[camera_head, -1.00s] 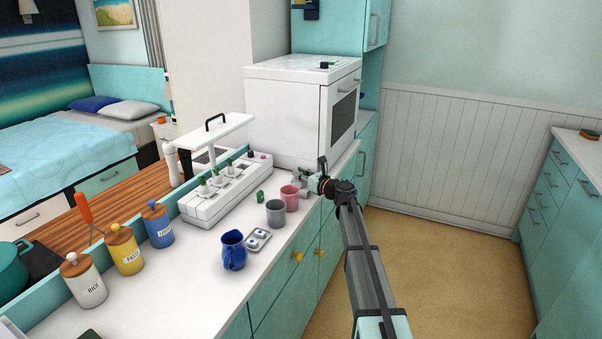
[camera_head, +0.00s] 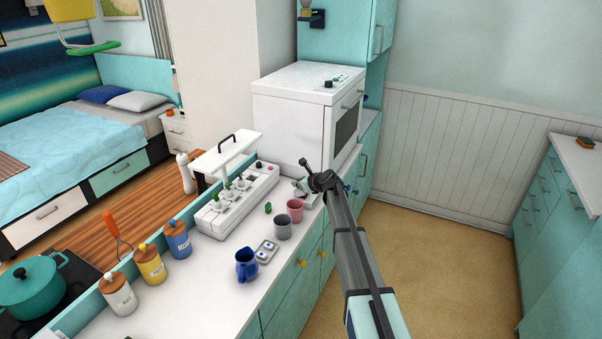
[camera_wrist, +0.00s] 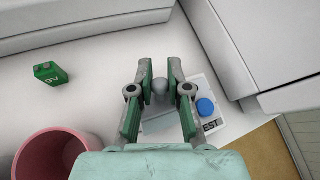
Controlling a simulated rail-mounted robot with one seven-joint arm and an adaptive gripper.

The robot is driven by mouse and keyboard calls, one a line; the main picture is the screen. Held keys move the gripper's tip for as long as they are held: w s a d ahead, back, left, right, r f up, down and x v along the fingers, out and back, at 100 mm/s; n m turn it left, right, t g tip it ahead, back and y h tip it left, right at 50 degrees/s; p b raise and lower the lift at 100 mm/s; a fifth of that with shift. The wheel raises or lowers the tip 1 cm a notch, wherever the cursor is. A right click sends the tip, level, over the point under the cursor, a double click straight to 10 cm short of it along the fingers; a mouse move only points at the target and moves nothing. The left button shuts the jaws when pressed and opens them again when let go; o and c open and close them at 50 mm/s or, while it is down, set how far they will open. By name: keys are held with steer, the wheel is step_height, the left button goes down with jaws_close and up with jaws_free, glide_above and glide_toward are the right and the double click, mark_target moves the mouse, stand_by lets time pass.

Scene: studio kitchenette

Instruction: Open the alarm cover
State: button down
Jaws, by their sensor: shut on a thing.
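In the wrist view, the alarm unit is a pale plate (camera_wrist: 214,88) with a blue button (camera_wrist: 205,107) and dark lettering ending in "EST". A grey cover (camera_wrist: 158,124) lies beside the button, partly hidden by my fingers, with a round grey knob (camera_wrist: 160,87) on it. My gripper (camera_wrist: 160,84) is shut on the knob, one green-and-grey finger on each side. I cannot tell whether the cover is lifted. In the head view my gripper (camera_head: 302,186) is low over the counter in front of the white oven, hiding most of the alarm unit.
A pink mug (camera_head: 295,210) stands close to my gripper, also in the wrist view (camera_wrist: 60,152). A small green battery (camera_wrist: 50,73) lies to the left. The white oven (camera_head: 308,110) stands just behind. A grey mug (camera_head: 282,228) and a white power strip (camera_head: 238,200) are nearby.

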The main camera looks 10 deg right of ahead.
steer(key=p, duration=0.1)
steer(key=w+a+g+h+p, duration=0.1)
steer(key=p, duration=0.1)
steer(key=shift+r+n, duration=0.3)
steer(key=shift+w+a+f+g+h+p, duration=0.25)
steer(key=shift+a+g+h+p, duration=0.15)
steer(key=shift+h, duration=0.2)
steer(key=shift+w+a+f+g+h+p, duration=0.15)
steer(key=shift+a+f+g+h+p, duration=0.1)
steer(key=shift+g+h, duration=0.3)
steer(key=f+g+h+b, duration=0.1)
steer(key=w+a+n+g+h+b, duration=0.1)
steer(key=h, duration=0.1)
steer(key=shift+a+f+g, duration=0.25)
steer(key=shift+f, duration=0.1)
steer(key=shift+w+a+f+n+g+h+b, duration=0.15)
steer(key=shift+f+n+g+h+b, duration=0.15)
steer(key=shift+h+b, duration=0.35)
steer(key=shift+s+a+f+n+g+h+b, duration=0.1)
steer(key=shift+a+f+n+g+h+b, duration=0.1)
steer(key=shift+g+h+b, duration=0.3)
steer(key=shift+d, duration=0.1)
steer(key=c, duration=1.2)
jaws_free()
steer(key=shift+o, duration=0.2)
